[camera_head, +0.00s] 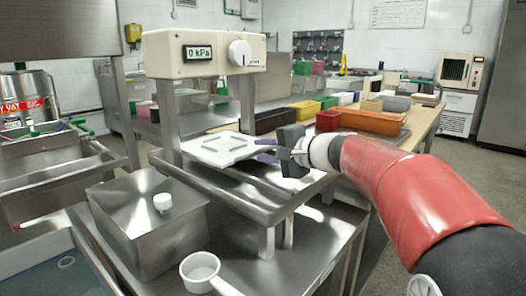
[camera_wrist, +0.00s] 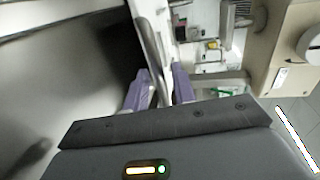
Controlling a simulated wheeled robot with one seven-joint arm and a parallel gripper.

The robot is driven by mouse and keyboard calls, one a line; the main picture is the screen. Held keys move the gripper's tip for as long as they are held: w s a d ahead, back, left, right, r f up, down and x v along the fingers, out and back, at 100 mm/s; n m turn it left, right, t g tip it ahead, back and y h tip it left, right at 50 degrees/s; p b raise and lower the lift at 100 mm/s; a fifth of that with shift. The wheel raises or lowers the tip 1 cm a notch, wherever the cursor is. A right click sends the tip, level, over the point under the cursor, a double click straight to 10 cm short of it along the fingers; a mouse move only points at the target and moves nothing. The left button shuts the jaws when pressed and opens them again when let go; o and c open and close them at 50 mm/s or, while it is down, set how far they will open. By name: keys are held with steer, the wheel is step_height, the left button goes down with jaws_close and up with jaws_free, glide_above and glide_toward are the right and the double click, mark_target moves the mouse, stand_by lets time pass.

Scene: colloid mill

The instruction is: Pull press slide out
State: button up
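The press slide, a flat white plate (camera_head: 215,150) with a raised rectangular outline on top, lies on the metal bed of the press, below its cream head (camera_head: 205,54). The head's display reads 0 kPa. My gripper (camera_head: 267,150) is at the plate's right edge, with one purple finger above the edge and one below it. In the wrist view, the plate shows edge-on as a pale strip (camera_wrist: 150,35) running between the fingers of my gripper (camera_wrist: 163,80). I cannot tell whether the fingers press on it.
A steel box with a white knob (camera_head: 148,225) stands in front of the press, and a white pan (camera_head: 201,270) lies near it. Colored bins (camera_head: 370,120) sit on the bench behind my gripper. The space right of the plate holds my arm.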

steer(key=v, duration=0.7)
steer(key=shift+b, duration=0.3)
